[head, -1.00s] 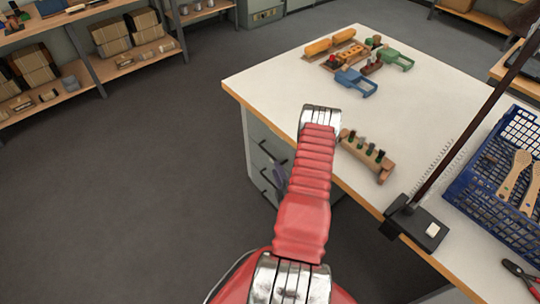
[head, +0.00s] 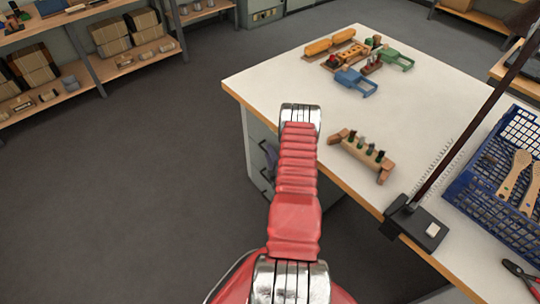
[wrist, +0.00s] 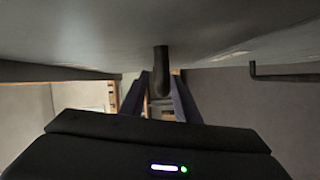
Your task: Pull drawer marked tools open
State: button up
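The grey drawer cabinet (head: 256,130) stands under the left end of the white-topped workbench, with dark bar handles (head: 267,190) on its fronts. My red arm hides part of it, and no "tools" marking can be read. My gripper (head: 271,155) shows only as a small bluish piece beside the drawer fronts. In the wrist view, its two blue fingers (wrist: 160,80) are apart. A dark handle (wrist: 161,60) appears between them, coming from a grey surface; I cannot tell whether they touch it. Another dark handle (wrist: 285,76) is at the right.
The workbench (head: 310,85) carries a wooden peg block (head: 362,154), toy-like parts, a lamp base (head: 417,228) and a blue basket (head: 490,205). Shelves (head: 70,75) with boxes stand at the back left. The floor left of the bench is clear.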

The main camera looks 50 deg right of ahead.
jog(key=shift+c, duration=0.4)
grip_shut()
jog(key=shift+s+a+f, duration=0.1)
jog(key=shift+s+a, duration=0.05)
jog(key=shift+a, duration=0.1)
